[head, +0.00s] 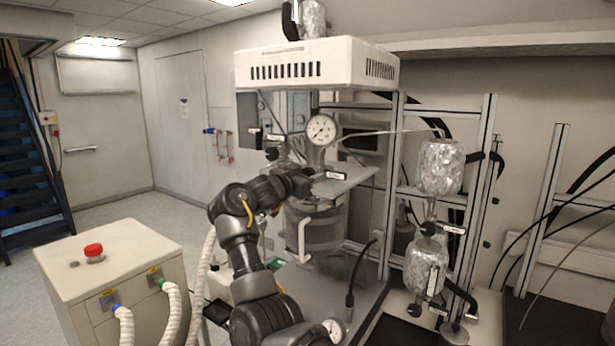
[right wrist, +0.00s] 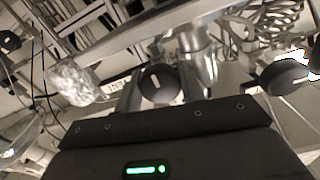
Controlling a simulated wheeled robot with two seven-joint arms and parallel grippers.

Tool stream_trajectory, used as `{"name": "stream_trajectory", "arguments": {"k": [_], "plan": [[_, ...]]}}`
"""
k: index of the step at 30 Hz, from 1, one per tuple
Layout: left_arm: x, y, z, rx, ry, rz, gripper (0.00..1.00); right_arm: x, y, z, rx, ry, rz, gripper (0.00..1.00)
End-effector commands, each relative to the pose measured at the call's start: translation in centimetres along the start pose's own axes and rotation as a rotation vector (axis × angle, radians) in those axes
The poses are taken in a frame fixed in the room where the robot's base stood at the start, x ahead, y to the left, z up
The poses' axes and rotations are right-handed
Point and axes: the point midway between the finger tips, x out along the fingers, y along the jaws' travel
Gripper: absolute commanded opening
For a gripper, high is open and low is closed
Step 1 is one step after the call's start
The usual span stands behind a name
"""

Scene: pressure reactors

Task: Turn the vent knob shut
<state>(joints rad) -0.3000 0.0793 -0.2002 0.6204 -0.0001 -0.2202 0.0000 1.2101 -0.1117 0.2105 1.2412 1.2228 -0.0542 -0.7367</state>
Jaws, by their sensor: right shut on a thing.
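The vent knob (right wrist: 160,83) is a round black knob with a white line on its face. In the right wrist view it sits between the two fingers of my right gripper (right wrist: 163,86), which is shut on it. A small white label shows beside it, too blurred to read surely. In the head view my right gripper (head: 303,180) reaches the fittings on the reactor head, just below the pressure gauge (head: 321,130). It hides the knob there. My left gripper is not in view.
The reactor vessel (head: 320,228) stands under the plate. Foil-wrapped cylinders (head: 440,167) hang on the metal frame at right. A white cabinet (head: 112,262) with a red button stands at left. Another black knob (right wrist: 287,74) is close to the gripper's right side.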

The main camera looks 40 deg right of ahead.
Motion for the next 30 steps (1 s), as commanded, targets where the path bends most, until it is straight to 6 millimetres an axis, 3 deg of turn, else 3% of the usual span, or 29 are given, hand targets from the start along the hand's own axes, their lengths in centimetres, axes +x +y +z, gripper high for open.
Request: {"name": "stream_trajectory", "arguments": {"k": [11,30], "plan": [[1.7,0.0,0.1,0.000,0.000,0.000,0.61,0.0,0.1,0.3,0.115,-0.001,0.000,0.17],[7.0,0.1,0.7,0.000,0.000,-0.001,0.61,-0.1,0.0,0.3,0.696,0.000,0.000,0.17]]}}
